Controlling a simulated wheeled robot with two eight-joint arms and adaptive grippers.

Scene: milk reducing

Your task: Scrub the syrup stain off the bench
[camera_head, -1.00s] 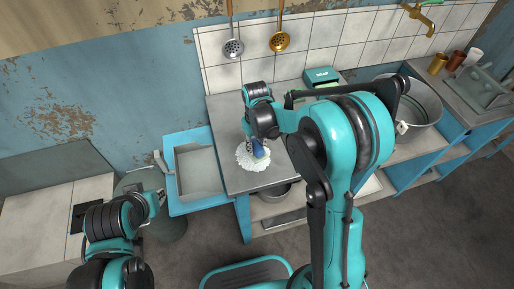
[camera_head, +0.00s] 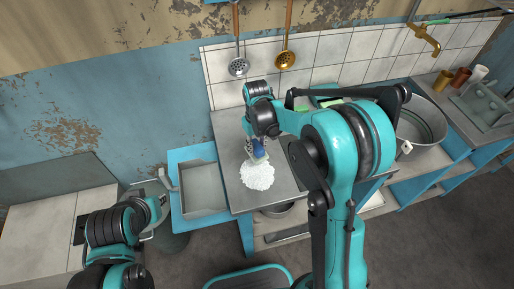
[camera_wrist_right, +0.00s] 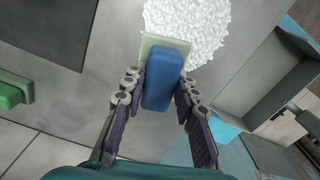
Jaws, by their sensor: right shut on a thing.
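A scrubber with a blue grip (camera_wrist_right: 163,80) and a pale green pad (camera_wrist_right: 177,42) is held between the fingers of my right gripper (camera_wrist_right: 158,90). In the head view the right gripper (camera_head: 255,148) is over the grey bench (camera_head: 232,190), with the scrubber at the wall-side edge of a patch of white foam (camera_head: 257,177). The foam also shows in the right wrist view (camera_wrist_right: 195,25), partly behind the pad. No syrup stain shows apart from the foam. My left gripper (camera_head: 161,203) is at the left, away from the bench; its jaws are too small to read.
A blue-framed sink basin (camera_head: 203,188) adjoins the bench on the left. A large metal pot (camera_head: 422,125) stands to the right, behind my right arm. A green object (camera_wrist_right: 12,93) lies on the bench.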

